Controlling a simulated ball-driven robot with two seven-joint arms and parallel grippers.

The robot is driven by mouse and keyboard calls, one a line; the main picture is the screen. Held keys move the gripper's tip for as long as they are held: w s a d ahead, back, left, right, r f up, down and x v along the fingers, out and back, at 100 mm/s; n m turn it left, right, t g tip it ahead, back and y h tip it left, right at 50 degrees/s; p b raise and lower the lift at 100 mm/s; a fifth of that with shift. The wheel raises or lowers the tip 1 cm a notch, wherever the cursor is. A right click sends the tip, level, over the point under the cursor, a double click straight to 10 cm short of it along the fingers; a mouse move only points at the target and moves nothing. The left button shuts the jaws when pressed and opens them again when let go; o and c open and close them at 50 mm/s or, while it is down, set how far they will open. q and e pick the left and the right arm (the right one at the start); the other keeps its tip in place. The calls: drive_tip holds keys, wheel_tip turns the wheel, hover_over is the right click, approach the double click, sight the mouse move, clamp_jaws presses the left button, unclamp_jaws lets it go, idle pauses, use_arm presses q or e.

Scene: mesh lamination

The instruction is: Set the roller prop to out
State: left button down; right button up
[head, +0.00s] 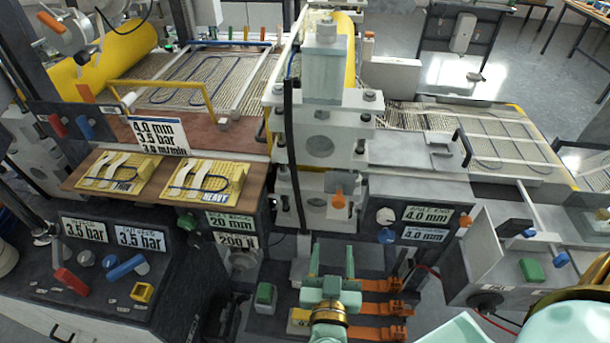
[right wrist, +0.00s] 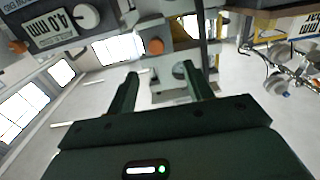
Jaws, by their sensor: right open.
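No label in view names the roller prop, so I cannot tell for certain which part it is. An orange knob (head: 338,201) sits on the front of the grey roller stand (head: 322,146), in the middle of the head view. An orange knob also shows in the right wrist view (right wrist: 155,47), beyond the fingertips. My right gripper (head: 332,262) is open and empty, below and in front of the knob and apart from it. Its two dark fingers show in the right wrist view (right wrist: 160,78). My left gripper is not in view.
Orange levers (head: 380,308) lie right of my right gripper, and a green button (head: 265,294) lies left of it. A control panel with a white dial (head: 385,216) and 4.0 mm labels is at the right. Sample boards (head: 205,181) lie on the left shelf.

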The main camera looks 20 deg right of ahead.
sight(338, 205)
drive_tip(key=x, duration=1.6)
drive_tip(key=shift+s+d+r+b, duration=0.15)
drive_tip(key=shift+d+r+b, duration=0.05)
drive_tip(key=shift+d+b, duration=0.2)
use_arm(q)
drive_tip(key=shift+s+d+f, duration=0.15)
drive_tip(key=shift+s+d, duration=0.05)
